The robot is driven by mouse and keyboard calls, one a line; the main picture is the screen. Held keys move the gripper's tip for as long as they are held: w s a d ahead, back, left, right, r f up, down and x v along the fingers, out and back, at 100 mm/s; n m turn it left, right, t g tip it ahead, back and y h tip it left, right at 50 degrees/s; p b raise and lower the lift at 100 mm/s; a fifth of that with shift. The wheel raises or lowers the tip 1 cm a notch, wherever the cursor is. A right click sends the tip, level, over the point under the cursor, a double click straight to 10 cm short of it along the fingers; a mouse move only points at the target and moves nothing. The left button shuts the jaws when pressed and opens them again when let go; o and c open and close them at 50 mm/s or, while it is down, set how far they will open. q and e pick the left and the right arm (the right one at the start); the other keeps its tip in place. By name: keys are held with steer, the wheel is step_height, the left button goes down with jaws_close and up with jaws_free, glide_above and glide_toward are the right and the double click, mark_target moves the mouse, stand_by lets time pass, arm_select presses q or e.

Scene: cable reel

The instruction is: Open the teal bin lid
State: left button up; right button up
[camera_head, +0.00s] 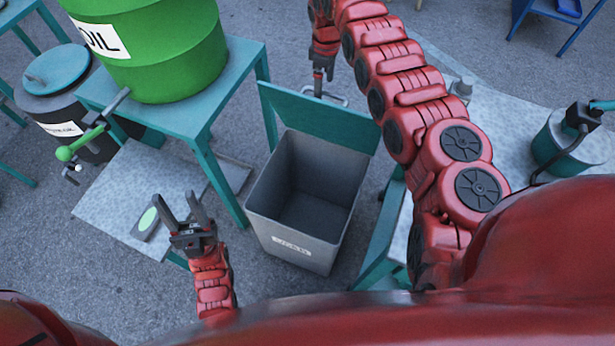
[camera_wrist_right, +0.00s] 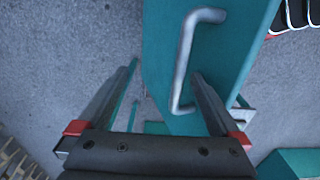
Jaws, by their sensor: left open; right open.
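The grey bin (camera_head: 305,205) stands in the middle of the head view with its inside visible and looking empty. Its teal lid (camera_head: 318,115) is raised, standing up at the bin's far edge. A metal handle (camera_head: 325,95) shows behind the lid's top edge. In the right wrist view the handle (camera_wrist_right: 185,60) sits on the teal lid (camera_wrist_right: 225,60), and its lower end lies between my open fingers. My right gripper (camera_head: 318,84) is open at the far side of the lid beside the handle; I cannot tell whether it touches. My left gripper (camera_head: 178,212) is open and empty, left of the bin.
A green oil drum (camera_head: 160,55) with a tap rests on a teal stand (camera_head: 235,85) at left. A dark container with a teal lid (camera_head: 55,70) stands further left. A grey-topped table (camera_head: 510,140) is at right. A low grey platform (camera_head: 110,205) lies beside my left gripper.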

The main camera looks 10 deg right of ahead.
step_height(320, 180, up, 7)
steer(key=p, duration=0.1)
stand_by(0.7)
steer(key=shift+p, duration=0.3)
